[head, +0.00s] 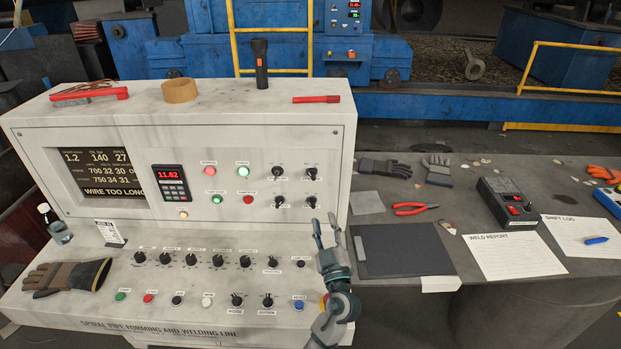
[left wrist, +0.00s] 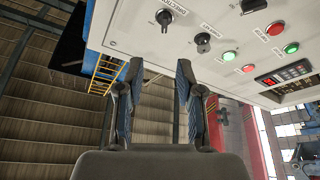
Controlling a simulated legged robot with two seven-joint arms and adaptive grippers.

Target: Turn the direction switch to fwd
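The direction switch, a black rotary knob (head: 311,173), is at the upper right of the console's upright panel. It also shows in the left wrist view as a knob (left wrist: 164,18) at top, under a small label that seems to read direction. Its exact setting is too small to tell. My left gripper (head: 325,225) is in front of the panel's lower right edge, below the knob and apart from it. In the left wrist view the gripper (left wrist: 158,78) has two separated fingers with nothing between them. My right gripper is in neither view.
Another knob (left wrist: 203,43) sits beside the switch, with red and green buttons further along. The lower desk has a row of knobs (head: 218,261). A flashlight (head: 261,64) and tape roll (head: 179,91) stand on the console top. A dark pad (head: 402,250) lies on the right-hand table.

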